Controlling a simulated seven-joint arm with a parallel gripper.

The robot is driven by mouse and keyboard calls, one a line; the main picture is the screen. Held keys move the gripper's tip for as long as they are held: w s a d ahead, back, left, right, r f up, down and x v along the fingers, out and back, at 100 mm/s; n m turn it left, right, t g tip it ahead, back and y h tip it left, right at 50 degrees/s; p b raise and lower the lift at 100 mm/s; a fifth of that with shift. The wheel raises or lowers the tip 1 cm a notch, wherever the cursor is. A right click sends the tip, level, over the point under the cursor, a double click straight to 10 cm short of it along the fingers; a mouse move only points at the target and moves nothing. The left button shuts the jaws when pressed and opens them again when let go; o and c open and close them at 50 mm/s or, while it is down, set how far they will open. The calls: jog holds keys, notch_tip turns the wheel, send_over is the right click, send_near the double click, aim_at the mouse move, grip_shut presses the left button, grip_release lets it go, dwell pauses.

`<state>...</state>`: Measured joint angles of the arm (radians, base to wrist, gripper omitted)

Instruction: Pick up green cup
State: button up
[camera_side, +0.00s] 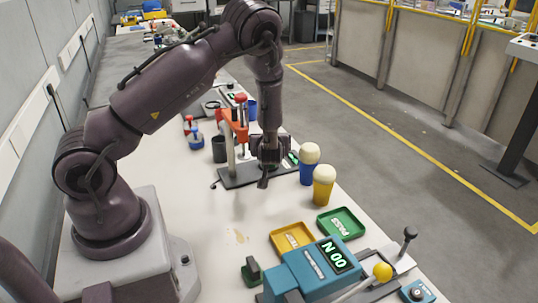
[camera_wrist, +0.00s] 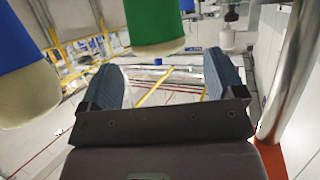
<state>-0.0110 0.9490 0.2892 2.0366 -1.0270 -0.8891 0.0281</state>
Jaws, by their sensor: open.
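The green cup (camera_wrist: 155,22) with a cream-coloured end shows at the top middle of the wrist view, which looks upside down. It lies beyond the gap between the fingers of my gripper (camera_wrist: 163,82), which are apart with nothing between them. A blue cup with a cream top (camera_wrist: 22,65) is at the left of that view. In the side view my gripper (camera_side: 264,182) points down above the table, left of the blue cup (camera_side: 308,168). The green cup is mostly hidden there by my gripper; only a small green patch shows beside it.
A yellow cup (camera_side: 323,190) stands in front of the blue one. An orange press (camera_side: 236,125) on a dark base is close behind my gripper. Yellow (camera_side: 277,240) and green (camera_side: 355,229) trays and a blue machine (camera_side: 300,272) are nearer. Bare table (camera_side: 215,215) lies left.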

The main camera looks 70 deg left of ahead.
jog(key=f, duration=0.1)
jog(key=a+f, duration=0.1)
jog(key=f, duration=0.1)
jog(key=shift+w+a, duration=0.35)
jog(key=shift+w+a+f, duration=0.2)
jog(key=shift+a+f, duration=0.05)
jog(key=shift+a, duration=0.2)
jog(key=c, duration=1.1)
jog(key=shift+r, duration=0.1)
